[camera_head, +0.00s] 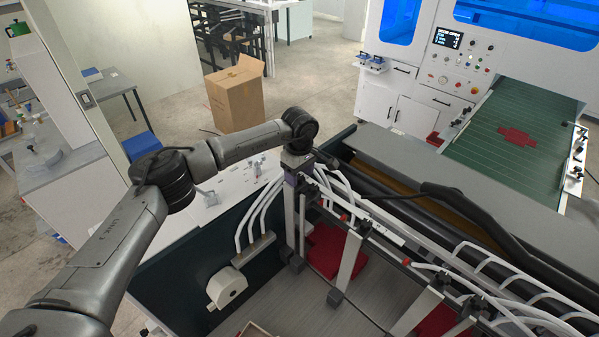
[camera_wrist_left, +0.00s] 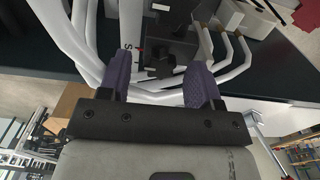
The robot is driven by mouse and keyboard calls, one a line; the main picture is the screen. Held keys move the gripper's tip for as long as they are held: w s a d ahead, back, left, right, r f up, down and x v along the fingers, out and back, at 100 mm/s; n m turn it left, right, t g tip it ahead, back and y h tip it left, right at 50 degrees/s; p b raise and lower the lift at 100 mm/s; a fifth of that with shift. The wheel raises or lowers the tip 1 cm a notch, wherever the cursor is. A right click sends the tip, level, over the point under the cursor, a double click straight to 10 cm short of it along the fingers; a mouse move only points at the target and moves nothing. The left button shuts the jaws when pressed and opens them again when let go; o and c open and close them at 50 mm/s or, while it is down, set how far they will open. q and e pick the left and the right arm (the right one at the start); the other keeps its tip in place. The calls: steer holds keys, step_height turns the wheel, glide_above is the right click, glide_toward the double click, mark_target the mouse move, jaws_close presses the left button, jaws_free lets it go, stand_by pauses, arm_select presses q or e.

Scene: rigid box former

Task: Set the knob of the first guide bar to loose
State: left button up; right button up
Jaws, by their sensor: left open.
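My left gripper (camera_head: 291,172) is at the top end of the first guide bar (camera_head: 290,225), the leftmost of several upright bars in the head view. In the left wrist view my left gripper (camera_wrist_left: 160,88) is open, with two purple fingers spread apart. A black star-shaped knob (camera_wrist_left: 160,64) shows between and just beyond the fingertips, with clear gaps on both sides. The knob sits on a black clamp block (camera_wrist_left: 172,35) beside a pale lettered strip (camera_wrist_left: 129,30). In the head view the knob is hidden behind my gripper. My right gripper is not in view.
White curved hoses (camera_head: 262,205) run close by the gripper, and they also flank the fingers in the left wrist view (camera_wrist_left: 70,45). More guide bars (camera_head: 350,258) stand to the right over red pads (camera_head: 327,252). A dark roller section (camera_head: 400,190) lies behind.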

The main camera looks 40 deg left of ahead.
arm_select(q)
steer(key=shift+f, duration=0.25)
steer(key=c, duration=0.9)
